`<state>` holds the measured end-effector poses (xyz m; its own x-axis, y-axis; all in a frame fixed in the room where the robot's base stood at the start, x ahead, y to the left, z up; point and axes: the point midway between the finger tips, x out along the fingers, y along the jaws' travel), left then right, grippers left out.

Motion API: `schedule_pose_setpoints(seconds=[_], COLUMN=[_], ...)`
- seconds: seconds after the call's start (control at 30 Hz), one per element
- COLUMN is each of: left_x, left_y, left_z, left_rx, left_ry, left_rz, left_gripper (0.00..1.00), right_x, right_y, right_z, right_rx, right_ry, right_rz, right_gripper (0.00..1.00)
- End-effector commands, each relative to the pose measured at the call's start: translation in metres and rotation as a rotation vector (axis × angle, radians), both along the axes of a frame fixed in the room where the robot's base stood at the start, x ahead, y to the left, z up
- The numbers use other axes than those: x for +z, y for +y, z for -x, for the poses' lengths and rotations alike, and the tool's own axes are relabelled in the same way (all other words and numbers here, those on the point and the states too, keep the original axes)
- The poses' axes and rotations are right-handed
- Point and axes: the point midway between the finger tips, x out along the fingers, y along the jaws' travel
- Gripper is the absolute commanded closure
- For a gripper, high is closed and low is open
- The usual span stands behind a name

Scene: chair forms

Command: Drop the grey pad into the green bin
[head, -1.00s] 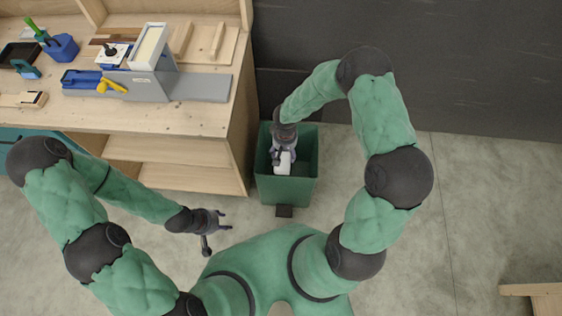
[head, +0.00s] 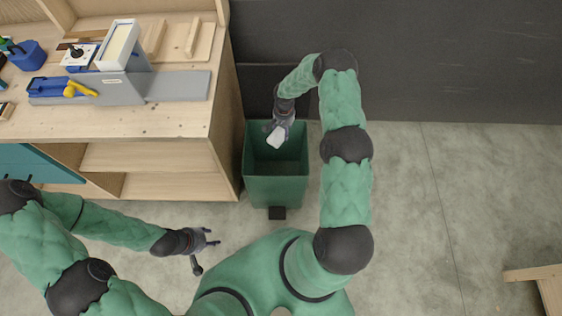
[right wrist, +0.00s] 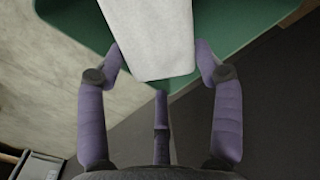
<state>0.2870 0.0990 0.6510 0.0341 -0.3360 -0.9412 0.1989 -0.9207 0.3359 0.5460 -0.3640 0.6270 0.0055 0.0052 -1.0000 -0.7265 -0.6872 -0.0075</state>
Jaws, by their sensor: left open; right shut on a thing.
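The grey pad (head: 277,139), pale and flat, is between the fingers of my right gripper (head: 281,128). The green bin (head: 275,187) stands on the floor, open at the top. In the head view the pad appears over the back part of the bin's opening. The bin's green wall (right wrist: 225,22) shows behind the pad in the right wrist view. My left gripper (head: 207,241) is open and empty, away from the bin.
A wooden workbench (head: 175,120) stands left of the bin, with a grey tool holder (head: 125,88) and blue items on it. A dark wall (head: 440,60) is behind the bin. The floor to the right is mostly clear, with a wooden piece (head: 540,275) at the edge.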

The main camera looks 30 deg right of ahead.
Motion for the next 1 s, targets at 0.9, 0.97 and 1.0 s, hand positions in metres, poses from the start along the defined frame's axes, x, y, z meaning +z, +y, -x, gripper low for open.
schedule_pose_setpoints(seconds=[0.9,0.97,1.0], left_x=[-0.020,-0.020,-0.020], left_y=[0.000,0.000,0.000], left_z=[0.000,0.000,0.000], left_rx=[0.000,0.000,0.000], left_ry=[0.000,0.000,0.000], left_rz=[0.000,0.000,0.000], left_gripper=[0.54,0.54,0.54], right_x=[-0.046,-0.046,-0.046], right_y=[0.000,0.000,0.000], right_z=[0.001,0.001,0.001], right_rx=[0.001,0.001,0.002], right_ry=[0.000,0.000,0.000], right_rz=[0.000,0.000,0.000], right_gripper=[0.08,0.06,0.06])
